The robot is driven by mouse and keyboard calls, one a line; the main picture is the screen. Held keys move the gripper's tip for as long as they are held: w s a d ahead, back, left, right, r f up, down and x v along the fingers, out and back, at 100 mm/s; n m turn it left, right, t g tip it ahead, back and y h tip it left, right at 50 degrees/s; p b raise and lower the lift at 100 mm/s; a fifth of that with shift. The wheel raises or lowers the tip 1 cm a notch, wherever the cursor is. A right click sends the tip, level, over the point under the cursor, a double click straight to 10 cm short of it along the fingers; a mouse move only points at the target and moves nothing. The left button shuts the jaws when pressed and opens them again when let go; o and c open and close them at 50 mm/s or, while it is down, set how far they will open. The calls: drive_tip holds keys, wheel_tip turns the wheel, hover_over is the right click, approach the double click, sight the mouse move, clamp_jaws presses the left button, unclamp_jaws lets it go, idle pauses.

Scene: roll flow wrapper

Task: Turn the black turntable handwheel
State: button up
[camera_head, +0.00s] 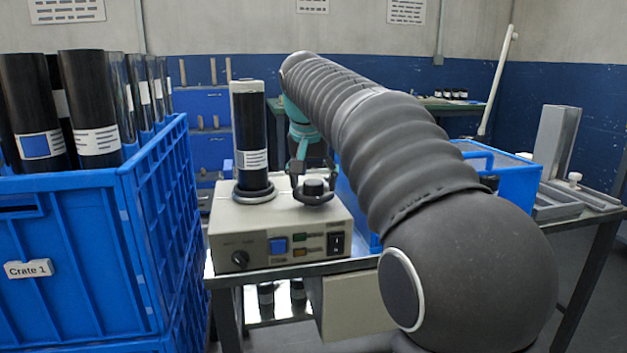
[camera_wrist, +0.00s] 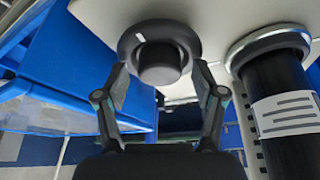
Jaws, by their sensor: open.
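The black handwheel (camera_head: 314,188) is on top of the beige machine (camera_head: 285,222), at its right side. In the wrist view the handwheel (camera_wrist: 158,50) has a raised round hub and a white mark on its rim. My gripper (camera_head: 313,172) is at the handwheel from above. In the wrist view my gripper (camera_wrist: 160,76) is open, with one finger on each side of the hub. The fingertips are close to the rim; I cannot tell whether they touch it. A black roll (camera_head: 251,140) with a white label stands upright on the round turntable (camera_head: 254,195) to the left.
A blue crate (camera_head: 150,225) full of black rolls stands at the left, near the machine. A blue bin (camera_head: 515,177) is right of the machine, partly behind my arm. The machine's front has a knob (camera_head: 240,258) and switches.

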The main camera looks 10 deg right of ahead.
drive_tip(key=c, duration=1.1)
drive_tip(key=shift+r+n+y+p, duration=0.15)
drive_tip(key=shift+n+y+p, duration=0.35)
drive_tip(key=shift+n, duration=0.4)
drive_tip(key=n+p, duration=0.1)
drive_tip(key=n, duration=0.1)
drive_tip(key=n+y+p, duration=0.1)
drive_tip(key=n, duration=0.1)
drive_tip(key=shift+d+t+y+p, duration=0.2)
drive_tip(key=shift+t+y+p, duration=0.1)
drive_tip(key=shift+p, duration=0.05)
drive_tip(key=n+y+p, duration=0.1)
drive_tip(key=n, duration=0.3)
drive_tip(key=shift+n+g+y, duration=0.6)
drive_tip(key=shift+n+y, duration=0.1)
drive_tip(key=shift+n, duration=0.9)
